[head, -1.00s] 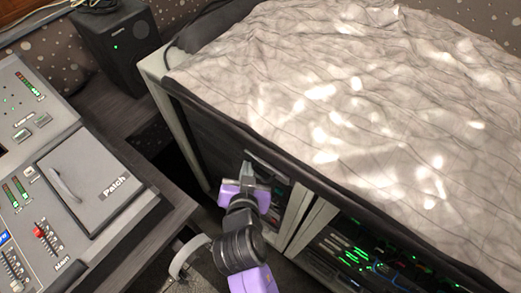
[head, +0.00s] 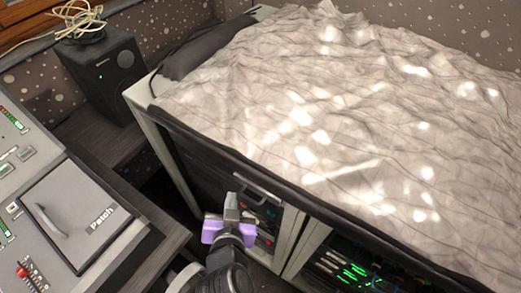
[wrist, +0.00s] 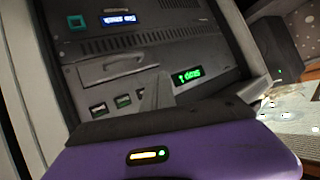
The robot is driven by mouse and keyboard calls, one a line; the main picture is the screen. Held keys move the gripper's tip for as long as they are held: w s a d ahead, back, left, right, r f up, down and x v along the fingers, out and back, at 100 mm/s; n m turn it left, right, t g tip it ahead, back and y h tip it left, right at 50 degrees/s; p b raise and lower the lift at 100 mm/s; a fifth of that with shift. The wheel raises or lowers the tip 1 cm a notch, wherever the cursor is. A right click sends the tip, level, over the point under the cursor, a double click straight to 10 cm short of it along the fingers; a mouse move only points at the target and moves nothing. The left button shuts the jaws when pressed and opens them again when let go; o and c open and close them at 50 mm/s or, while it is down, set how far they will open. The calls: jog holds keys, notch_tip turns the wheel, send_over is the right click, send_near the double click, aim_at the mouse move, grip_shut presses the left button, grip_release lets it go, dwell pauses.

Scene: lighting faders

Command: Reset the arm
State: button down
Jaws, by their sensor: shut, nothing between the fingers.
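My gripper (head: 231,205) is at the lower middle of the head view, in front of the dark rack under the cloth-covered top. Its narrow fingers are together with nothing between them, and its body is purple and black. In the wrist view the gripper (wrist: 156,92) points at a rack front (wrist: 120,70) with a blue display, a green display, a drawer-like handle and small square switches. I cannot tell how far the fingertips are from the rack; no contact is clear.
A lighting console (head: 75,215) with a red fader and a "Patch" lid stands at left. A black speaker (head: 103,68) with a cable coil is behind it. A crumpled cloth (head: 330,110) covers the cabinet. A dark gap lies between console and cabinet.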

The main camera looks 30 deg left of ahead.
notch_tip(320, 180, up, 5)
jog(key=a+n+y, duration=0.2)
jog(key=y, duration=0.1)
jog(key=s+d+r+m+t+h, duration=0.1)
jog(key=s+d+r+t, duration=0.15)
jog(key=d, duration=0.75)
jog(key=s+d+r+m+t+h, duration=0.1)
jog(key=s+d, duration=0.2)
jog(key=d, duration=0.6)
jog(key=s+d+r+t+h, duration=0.1)
jog(key=s+d+r+t, duration=0.15)
jog(key=d, duration=0.75)
jog(key=s+d+m+g+h, duration=0.1)
jog(key=s+d+m+h, duration=0.3)
jog(key=s+d, duration=0.8)
jog(key=d+h, duration=0.2)
jog(key=d, duration=0.1)
jog(key=shift+s+g+h, duration=0.25)
jog(key=shift+g+h, duration=0.05)
jog(key=shift+h, duration=0.1)
